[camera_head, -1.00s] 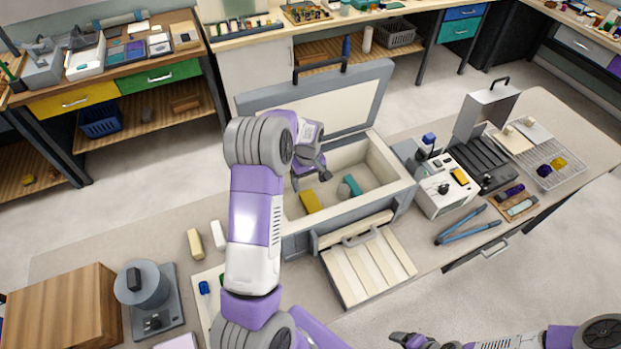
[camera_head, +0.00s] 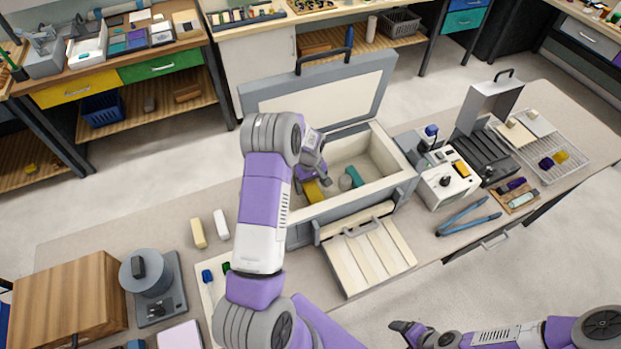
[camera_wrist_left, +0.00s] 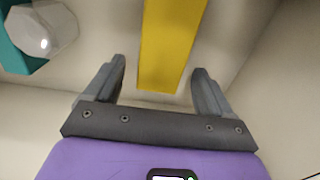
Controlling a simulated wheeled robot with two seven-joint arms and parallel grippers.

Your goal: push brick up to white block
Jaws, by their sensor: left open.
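A yellow brick (camera_head: 314,193) lies on the floor of the open pale-lined chest (camera_head: 385,172). My left gripper (camera_head: 312,184) is inside the chest, over the brick's near part. In the left wrist view the brick (camera_wrist_left: 170,45) extends away between the two spread fingers (camera_wrist_left: 160,78), with a gap on each side. A pale rounded piece (camera_head: 346,182) lies right of the brick, beside a teal bar (camera_head: 355,177). On the table left of the chest stand a white block (camera_head: 221,224) and a cream block (camera_head: 198,233). My right gripper (camera_head: 403,333) is low at the right, its opening unclear.
The chest's raised lid (camera_head: 325,92) stands behind my left arm, and its walls surround the gripper. A slatted panel (camera_head: 368,258) slopes down in front. A control box (camera_head: 447,187) and blue-handled pliers (camera_head: 468,218) lie to the right. A wooden box (camera_head: 65,300) stands front left.

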